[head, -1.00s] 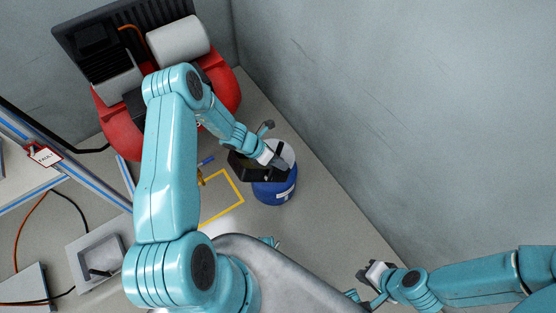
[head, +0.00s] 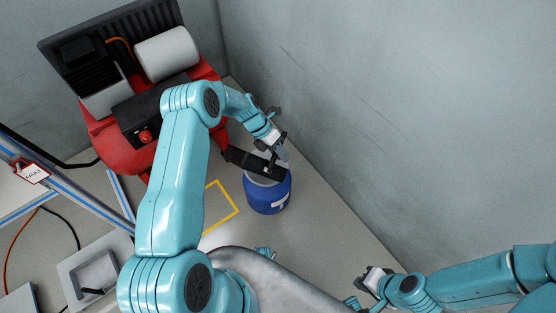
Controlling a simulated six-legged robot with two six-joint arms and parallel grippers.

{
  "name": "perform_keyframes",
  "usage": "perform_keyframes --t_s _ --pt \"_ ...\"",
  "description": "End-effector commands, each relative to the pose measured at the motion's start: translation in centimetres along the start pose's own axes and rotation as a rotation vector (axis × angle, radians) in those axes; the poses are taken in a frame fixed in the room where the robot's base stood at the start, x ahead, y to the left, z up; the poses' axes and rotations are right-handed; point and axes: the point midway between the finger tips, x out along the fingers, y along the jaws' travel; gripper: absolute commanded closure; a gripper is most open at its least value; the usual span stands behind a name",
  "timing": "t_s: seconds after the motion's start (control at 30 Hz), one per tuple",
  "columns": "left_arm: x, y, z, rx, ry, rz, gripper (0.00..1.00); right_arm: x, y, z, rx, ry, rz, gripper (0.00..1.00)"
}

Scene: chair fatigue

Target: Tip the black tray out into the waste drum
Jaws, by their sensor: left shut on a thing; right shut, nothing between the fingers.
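The black tray (head: 250,163) is tilted above the mouth of the blue waste drum (head: 268,195), which stands on the floor near the wall. My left gripper (head: 279,150) is shut on the tray's right end. The tray's inside is not clear from here, and it hides much of the drum's opening, so I cannot tell what is in either. My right gripper (head: 370,284) is shut and empty at the lower right, well away from the drum.
A red compressor (head: 105,140) stands behind my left arm. A grey wall (head: 400,110) rises close to the drum's right. A yellow floor outline (head: 226,213) lies left of the drum. A grey tray (head: 75,268) and a fault tag (head: 34,173) are at left.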

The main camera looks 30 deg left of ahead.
Motion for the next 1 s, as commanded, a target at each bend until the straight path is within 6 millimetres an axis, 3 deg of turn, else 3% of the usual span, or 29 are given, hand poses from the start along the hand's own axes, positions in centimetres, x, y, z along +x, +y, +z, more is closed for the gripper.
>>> perform_keyframes --t_s 0.5,1.0 --pt "-0.2 0.4 1.8 -0.064 0.089 -0.026 1.0 3.9 1.4 -0.1 0.0 0.0 0.0 1.0" --pt "-0.6 0.3 2.1 -0.083 0.114 -0.03 1.0 4.5 1.6 -0.1 0.0 0.0 0.0 1.0"
